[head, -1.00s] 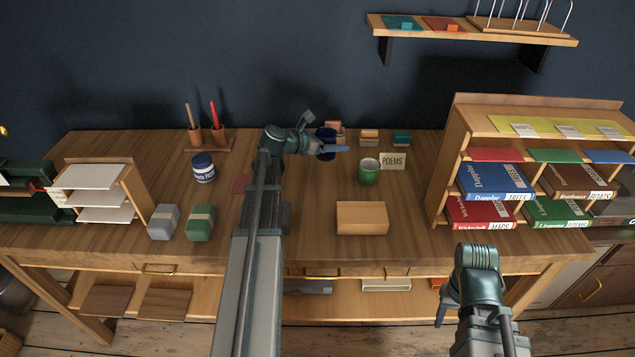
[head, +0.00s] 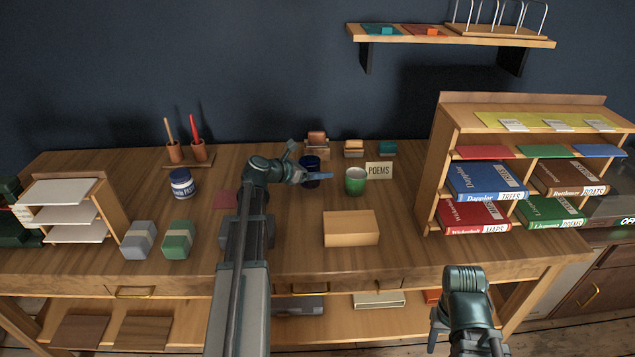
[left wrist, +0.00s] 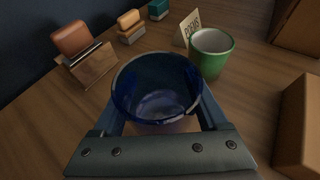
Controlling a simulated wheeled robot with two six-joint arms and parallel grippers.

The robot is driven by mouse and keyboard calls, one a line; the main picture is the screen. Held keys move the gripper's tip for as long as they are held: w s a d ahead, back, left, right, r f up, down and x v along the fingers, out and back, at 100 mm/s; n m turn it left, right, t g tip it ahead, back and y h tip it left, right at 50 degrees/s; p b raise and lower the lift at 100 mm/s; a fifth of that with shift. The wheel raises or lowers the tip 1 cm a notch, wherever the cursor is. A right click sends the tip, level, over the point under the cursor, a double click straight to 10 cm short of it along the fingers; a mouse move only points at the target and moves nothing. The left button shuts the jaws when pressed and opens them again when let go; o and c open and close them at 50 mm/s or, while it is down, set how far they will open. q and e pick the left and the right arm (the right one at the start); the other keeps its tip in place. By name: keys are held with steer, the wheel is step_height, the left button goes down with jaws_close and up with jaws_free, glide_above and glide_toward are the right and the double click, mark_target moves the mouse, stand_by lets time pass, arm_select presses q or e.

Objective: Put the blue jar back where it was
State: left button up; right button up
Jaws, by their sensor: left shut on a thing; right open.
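The blue jar (head: 309,171) is a dark blue, open-topped cup shape towards the back middle of the desk. My left gripper (head: 309,176) is shut on it, one finger on each side. In the left wrist view the jar (left wrist: 157,88) stands between the fingers, with its open mouth towards the camera and its inside empty. I cannot tell whether its base touches the desk. My right gripper (head: 440,330) is open and empty, low in front of the desk.
A green cup (head: 355,181) and a POEMS card (head: 380,171) stand just right of the jar. A wooden box (head: 351,228) lies in front of them. Small stamp-like blocks (head: 354,148) stand behind. A labelled blue-and-white jar (head: 182,184) is further left.

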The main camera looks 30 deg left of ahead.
arm_select(q)
step_height(320, 180, down, 4)
steer(key=b, duration=0.3)
steer(key=shift+r, duration=0.3)
steer(key=o, duration=1.2)
steer(key=shift+f, duration=0.2)
steer(key=o, duration=0.4)
steer(key=shift+r, duration=0.2)
steer(key=p+v, duration=0.4)
steer(key=v, duration=0.7)
steer(key=shift+s+a+r+p, duration=0.15)
steer(key=shift+s+p, duration=0.15)
steer(key=shift+s, duration=0.1)
